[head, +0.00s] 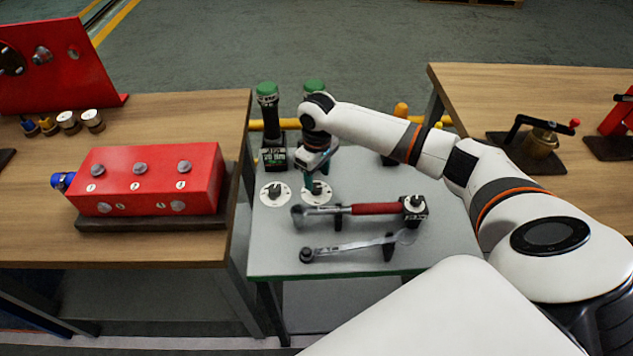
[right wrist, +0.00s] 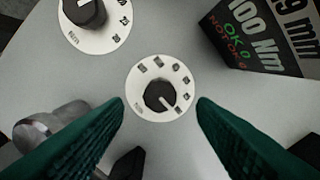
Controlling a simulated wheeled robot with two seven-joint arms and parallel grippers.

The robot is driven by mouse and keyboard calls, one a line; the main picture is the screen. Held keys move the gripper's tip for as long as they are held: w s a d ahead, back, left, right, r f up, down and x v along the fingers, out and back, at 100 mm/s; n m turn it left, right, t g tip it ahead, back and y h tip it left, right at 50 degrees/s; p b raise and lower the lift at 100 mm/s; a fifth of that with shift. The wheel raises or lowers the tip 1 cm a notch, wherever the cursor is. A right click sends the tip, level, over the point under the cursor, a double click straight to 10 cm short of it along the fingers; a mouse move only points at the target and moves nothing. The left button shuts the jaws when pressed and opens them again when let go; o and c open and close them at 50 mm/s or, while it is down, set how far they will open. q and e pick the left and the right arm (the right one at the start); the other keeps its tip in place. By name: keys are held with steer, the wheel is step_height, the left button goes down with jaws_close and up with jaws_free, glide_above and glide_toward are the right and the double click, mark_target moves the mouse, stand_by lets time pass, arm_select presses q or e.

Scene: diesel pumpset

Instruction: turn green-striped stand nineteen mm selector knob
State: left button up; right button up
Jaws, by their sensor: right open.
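The selector knob (right wrist: 160,97) is black with a white pointer line, on a round white dial plate with printed marks. In the right wrist view its pointer points to the lower right. My right gripper (right wrist: 161,107) is open, its green fingertips apart on either side of the dial's lower part, apparently not touching the knob. In the head view the gripper (head: 317,186) is over the right-hand dial and partly hides it. A black label block (right wrist: 258,38) reading "100 Nm" and "9 mm", its start cut off, stands beside the dial. I see no clear green stripe. My left gripper is not in view.
A second dial (head: 275,192) lies to the left. A red-handled wrench (head: 378,208) and a ratchet (head: 350,247) rest in front. Green-capped tools (head: 267,90) stand behind. A red block (head: 147,178) sits on the left table. The grey table's front edge is clear.

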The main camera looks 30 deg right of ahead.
mark_target(317, 187)
steer(key=shift+f, duration=1.9)
steer(key=shift+c, duration=1)
steer(key=c, duration=0.8)
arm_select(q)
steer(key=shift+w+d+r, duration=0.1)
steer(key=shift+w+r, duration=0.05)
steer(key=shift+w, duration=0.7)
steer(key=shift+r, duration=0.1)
arm_select(e)
steer(key=shift+r, duration=0.1)
